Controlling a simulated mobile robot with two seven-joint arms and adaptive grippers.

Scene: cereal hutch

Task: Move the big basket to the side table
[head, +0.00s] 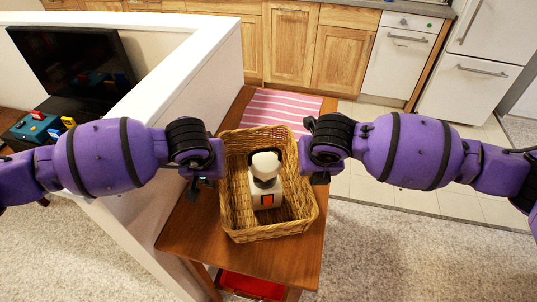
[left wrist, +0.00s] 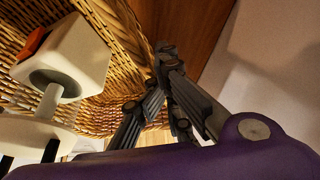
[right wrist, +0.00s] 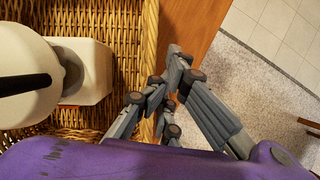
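The big basket (head: 271,235) is a woven wicker basket. It appears to rest upright on a wooden table (head: 186,232) and holds a white figure-like item (head: 265,180) with an orange patch. My left gripper (head: 197,184) is at the basket's left side, and my right gripper (head: 312,172) is at its right side. In the left wrist view, the fingers (left wrist: 168,60) converge just outside the wicker wall (left wrist: 125,45). In the right wrist view, the fingertips (right wrist: 178,58) are together beside the rim (right wrist: 150,50), with no wicker seen between them. Contact with the wall is unclear.
A pink striped cloth (head: 278,108) lies on the table behind the basket. A white half wall (head: 185,75) borders the table on the left. A red item (head: 252,286) is under the table. Carpet (head: 400,250) is open to the right; kitchen cabinets (head: 290,45) stand behind.

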